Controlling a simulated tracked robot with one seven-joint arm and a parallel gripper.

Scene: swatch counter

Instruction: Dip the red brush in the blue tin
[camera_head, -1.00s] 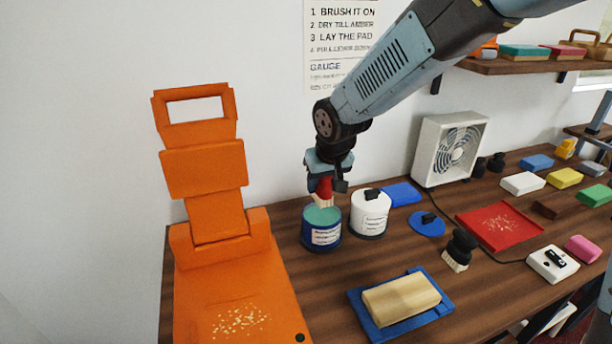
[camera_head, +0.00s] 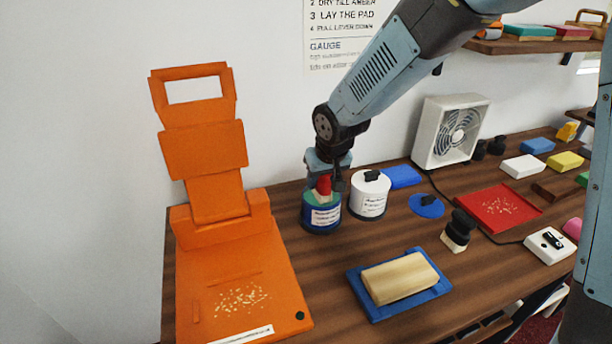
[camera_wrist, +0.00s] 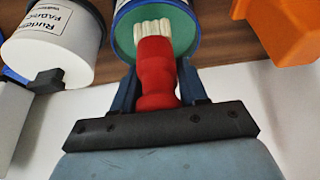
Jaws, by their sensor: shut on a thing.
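My gripper (camera_head: 325,178) is shut on the red brush (camera_head: 323,186), which points bristles down at the blue tin (camera_head: 322,217). The blue tin stands on the counter with a white label and a green surface inside its top. In the wrist view the red brush (camera_wrist: 156,72) sits between the fingers (camera_wrist: 157,90). Its pale bristles show against the green inside of the blue tin (camera_wrist: 122,10). The bristles are at the tin's mouth; I cannot tell whether they touch the green surface.
A white tin (camera_head: 369,196) with a black-knobbed lid stands close right of the blue tin. A large orange press (camera_head: 240,262) stands to the left. A blue lid (camera_head: 426,207), a black-handled brush (camera_head: 458,231) and a blue tray (camera_head: 436,290) with a beige block lie to the right.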

